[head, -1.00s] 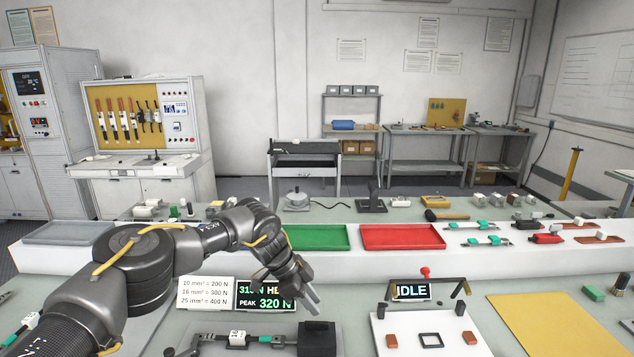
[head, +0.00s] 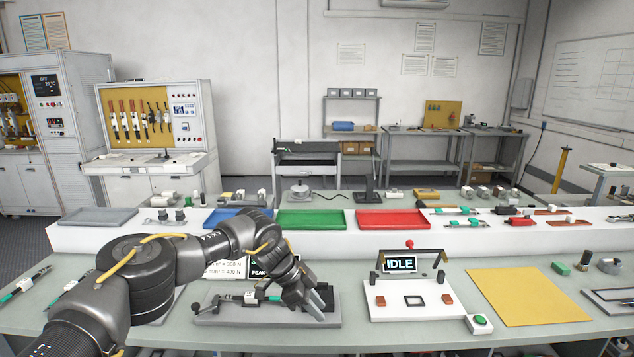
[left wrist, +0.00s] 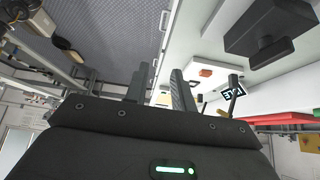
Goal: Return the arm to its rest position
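My left arm comes in from the left in the head view. Its gripper (head: 318,303) hangs over the right end of the pull-test fixture (head: 208,318), pointing down and to the right. In the left wrist view its two fingers (left wrist: 157,88) stand apart with nothing between them, so it is open and empty. A cable sample with a white tag (head: 250,298) lies in the fixture. My forearm and gripper hide part of the fixture and most of the force display (head: 258,271). My right gripper is not in view.
The white test station (head: 432,299) with its IDLE screen (head: 400,263) stands right of my gripper. A yellow mat (head: 528,297) lies farther right. Grey (head: 98,221), green (head: 312,220) and red (head: 391,223) trays rest on the raised white shelf behind.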

